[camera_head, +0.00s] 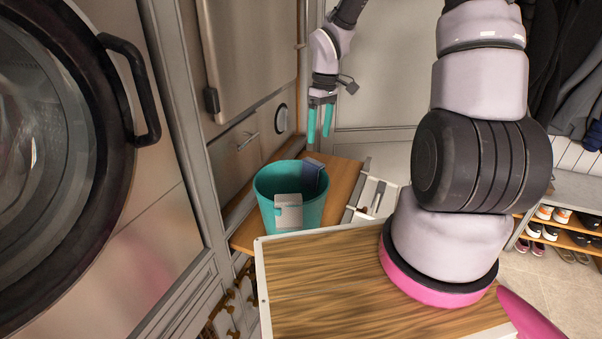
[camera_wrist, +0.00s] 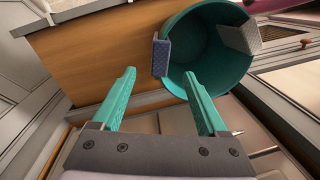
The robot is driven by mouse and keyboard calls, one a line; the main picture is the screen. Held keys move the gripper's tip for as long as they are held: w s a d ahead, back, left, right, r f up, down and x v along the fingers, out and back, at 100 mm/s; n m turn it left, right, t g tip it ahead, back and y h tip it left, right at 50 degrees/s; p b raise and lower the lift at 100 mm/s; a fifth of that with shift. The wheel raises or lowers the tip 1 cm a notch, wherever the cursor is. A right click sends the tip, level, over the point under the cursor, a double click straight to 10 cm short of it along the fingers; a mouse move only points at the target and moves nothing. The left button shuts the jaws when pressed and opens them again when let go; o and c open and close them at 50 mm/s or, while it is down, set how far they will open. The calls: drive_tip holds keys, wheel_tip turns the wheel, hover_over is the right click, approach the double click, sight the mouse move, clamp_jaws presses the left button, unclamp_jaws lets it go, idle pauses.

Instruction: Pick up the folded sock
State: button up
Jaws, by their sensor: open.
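A teal bucket (camera_head: 262,185) stands on a wooden bench top (camera_head: 345,178); it also shows in the wrist view (camera_wrist: 208,52). A dark blue folded cloth (camera_head: 314,177), which looks like a folded sock, hangs over the bucket's rim on the far right side; in the wrist view this blue cloth (camera_wrist: 161,58) is knit-textured. A pale grey folded piece (camera_head: 289,212) hangs over the near rim; it also shows in the wrist view (camera_wrist: 240,38). My gripper (camera_head: 320,120) is open and empty, above and behind the bucket. In the wrist view its fingertips (camera_wrist: 158,73) point toward the blue cloth, apart from it.
A round appliance door with a black handle (camera_head: 135,85) stands close on the left. A tall cabinet panel (camera_head: 245,55) rises behind the bucket. An open drawer (camera_head: 376,197) lies right of it. Shoes sit on a rack (camera_head: 560,228) at the right, below hanging coats.

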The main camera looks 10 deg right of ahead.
sight(313, 161)
drive_tip(key=f, duration=0.4)
drive_tip(key=a+f, duration=0.1)
drive_tip(key=f, duration=0.1)
drive_tip(key=shift+s, duration=0.15)
drive_tip(key=shift+a+f, duration=0.15)
drive_tip(key=shift+f, duration=1)
drive_tip(key=shift+a+f, duration=0.15)
drive_tip(key=shift+f, duration=1)
clamp_jaws()
